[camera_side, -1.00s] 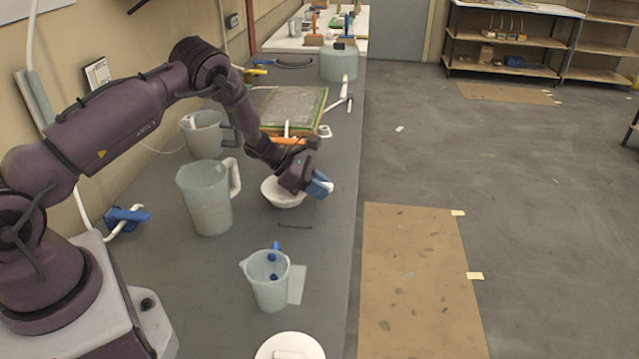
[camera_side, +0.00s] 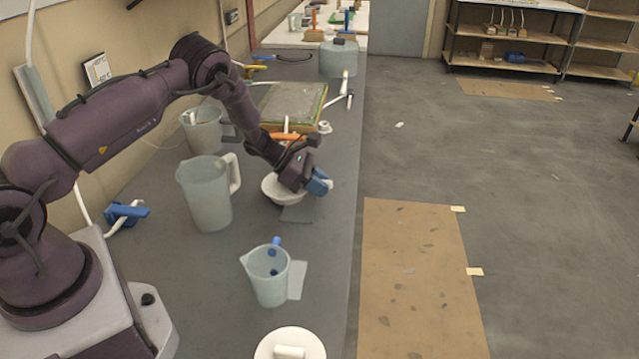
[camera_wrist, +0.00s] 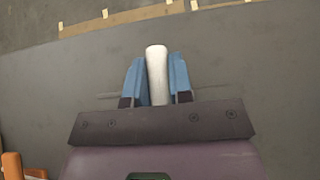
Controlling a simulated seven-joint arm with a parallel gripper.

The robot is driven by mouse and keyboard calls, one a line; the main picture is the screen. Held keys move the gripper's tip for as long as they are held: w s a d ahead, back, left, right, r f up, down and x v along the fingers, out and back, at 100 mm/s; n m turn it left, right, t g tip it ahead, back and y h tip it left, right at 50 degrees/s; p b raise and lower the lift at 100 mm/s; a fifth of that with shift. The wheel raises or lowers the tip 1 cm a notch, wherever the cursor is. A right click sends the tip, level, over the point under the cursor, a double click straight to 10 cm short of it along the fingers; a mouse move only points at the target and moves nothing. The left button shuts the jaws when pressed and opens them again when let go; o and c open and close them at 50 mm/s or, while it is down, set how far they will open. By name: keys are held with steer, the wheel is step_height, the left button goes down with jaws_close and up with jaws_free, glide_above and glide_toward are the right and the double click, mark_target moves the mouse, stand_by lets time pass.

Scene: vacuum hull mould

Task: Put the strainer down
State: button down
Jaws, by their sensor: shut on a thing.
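The strainer, a white shallow bowl (camera_side: 272,188), shows partly behind my gripper in the side view, over the grey bench. My gripper (camera_side: 318,182) has blue fingers and points down at the bench's right part. In the wrist view, the blue fingers of my gripper (camera_wrist: 157,82) are closed on both sides of a white rod-like handle (camera_wrist: 157,70), which looks like the strainer's handle. The bowl is out of sight in the wrist view. I cannot tell whether the strainer touches the bench.
A large translucent pitcher (camera_side: 207,195) stands left of the strainer. A smaller jug (camera_side: 268,280) and a white round lid-like piece (camera_side: 290,345) are nearer. A green-edged mould board (camera_side: 293,103) lies behind. The bench edge runs close on the right.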

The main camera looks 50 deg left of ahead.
steer(key=c, duration=0.9)
jaws_free()
steer(key=shift+c, duration=0.2)
steer(key=shift+a, duration=0.1)
steer(key=v, duration=0.7)
steer(key=shift+s+r, duration=0.15)
steer(key=shift+a+r, duration=0.1)
